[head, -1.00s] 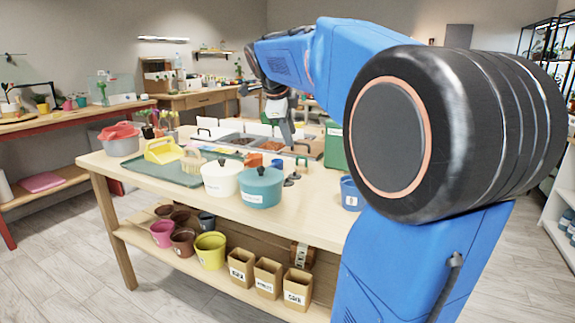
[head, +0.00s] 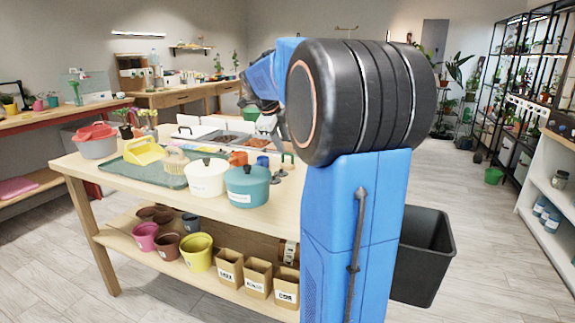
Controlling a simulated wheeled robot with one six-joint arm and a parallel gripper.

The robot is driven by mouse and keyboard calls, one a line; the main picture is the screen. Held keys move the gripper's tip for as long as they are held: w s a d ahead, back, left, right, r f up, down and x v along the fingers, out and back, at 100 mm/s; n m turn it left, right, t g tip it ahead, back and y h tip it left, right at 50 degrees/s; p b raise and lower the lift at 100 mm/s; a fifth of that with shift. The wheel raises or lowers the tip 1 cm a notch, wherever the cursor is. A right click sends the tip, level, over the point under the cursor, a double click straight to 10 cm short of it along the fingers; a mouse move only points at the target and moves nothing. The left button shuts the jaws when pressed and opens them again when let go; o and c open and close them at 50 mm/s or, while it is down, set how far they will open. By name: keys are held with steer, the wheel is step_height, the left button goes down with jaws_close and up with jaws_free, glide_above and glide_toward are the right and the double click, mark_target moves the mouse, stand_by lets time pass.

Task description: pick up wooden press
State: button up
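I cannot make out a wooden press for certain. A tan, brush-like piece (head: 175,160) stands on the green tray (head: 118,169), beside a yellow scoop-like thing (head: 144,151); I cannot tell whether it is the press. My gripper (head: 274,128) is small and partly hidden behind my blue arm, over the far right part of the table near the soil bins. Its fingers are too unclear to tell whether they are open or shut.
A white pot (head: 206,179) and a teal pot (head: 247,187) stand at the front of the wooden table (head: 180,196). Soil bins (head: 222,138) are behind. Flowerpots and labelled boxes fill the lower shelf. A black bin (head: 424,255) stands right of my arm; open floor lies beyond.

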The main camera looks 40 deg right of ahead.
glide_above(287, 165)
steer(key=shift+d+f, duration=0.1)
steer(key=shift+f, duration=2.6)
jaws_close()
